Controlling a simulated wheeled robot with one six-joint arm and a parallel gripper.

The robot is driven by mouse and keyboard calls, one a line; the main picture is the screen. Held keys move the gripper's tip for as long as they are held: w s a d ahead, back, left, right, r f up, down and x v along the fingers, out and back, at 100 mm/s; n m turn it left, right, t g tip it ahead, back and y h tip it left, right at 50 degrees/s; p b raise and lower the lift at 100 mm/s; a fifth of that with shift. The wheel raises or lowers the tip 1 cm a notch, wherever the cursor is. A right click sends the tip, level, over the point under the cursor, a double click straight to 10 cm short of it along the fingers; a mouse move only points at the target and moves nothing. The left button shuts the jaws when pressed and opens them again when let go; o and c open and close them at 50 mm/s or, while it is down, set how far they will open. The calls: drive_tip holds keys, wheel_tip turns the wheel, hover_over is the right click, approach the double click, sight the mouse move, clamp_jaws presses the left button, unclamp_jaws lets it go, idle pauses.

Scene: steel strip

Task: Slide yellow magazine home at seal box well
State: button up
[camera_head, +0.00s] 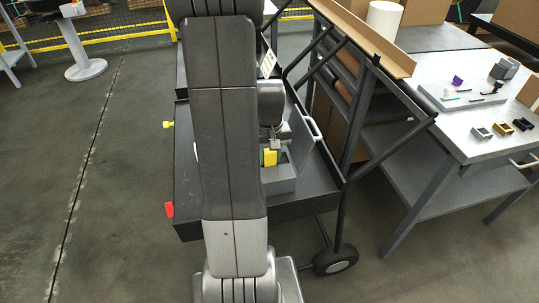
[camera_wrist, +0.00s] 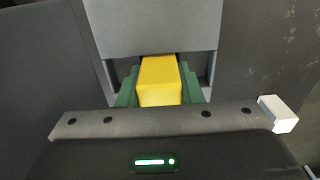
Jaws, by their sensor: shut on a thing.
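The yellow magazine (camera_head: 270,157) shows as a small block beside my arm in the head view. In the wrist view the yellow magazine (camera_wrist: 160,82) lies between the green fingers of my gripper (camera_wrist: 159,90), which is shut on it. Its far end is at the opening of a grey box (camera_wrist: 150,28), apparently the seal box well. How deep it sits inside cannot be told. In the head view the grey box (camera_head: 284,181) stands on the dark cart top, partly hidden by my arm.
The dark cart top (camera_head: 300,205) has a red tab (camera_head: 169,209) and a yellow tab (camera_head: 168,125) at its left edge. A black frame (camera_head: 352,135) rises on the right. Beyond it, a workbench (camera_head: 455,125) holds small trays and parts. Open floor lies at left.

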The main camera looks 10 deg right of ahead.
drive_tip(key=shift+f+b, duration=0.4)
drive_tip(key=shift+f, duration=0.2)
drive_tip(key=o, duration=1.1)
drive_tip(key=shift+o, duration=0.2)
drive_tip(key=shift+r, duration=0.1)
wheel_tip(320, 180, up, 14)
drive_tip(key=shift+f, duration=0.2)
drive_tip(key=shift+f, duration=0.1)
wheel_tip(320, 180, down, 13)
drive_tip(key=shift+f, duration=0.2)
drive_tip(key=shift+r+p, duration=0.25)
drive_tip(key=shift+p, duration=0.05)
drive_tip(key=shift+f+b, duration=0.2)
drive_tip(key=shift+b, duration=0.1)
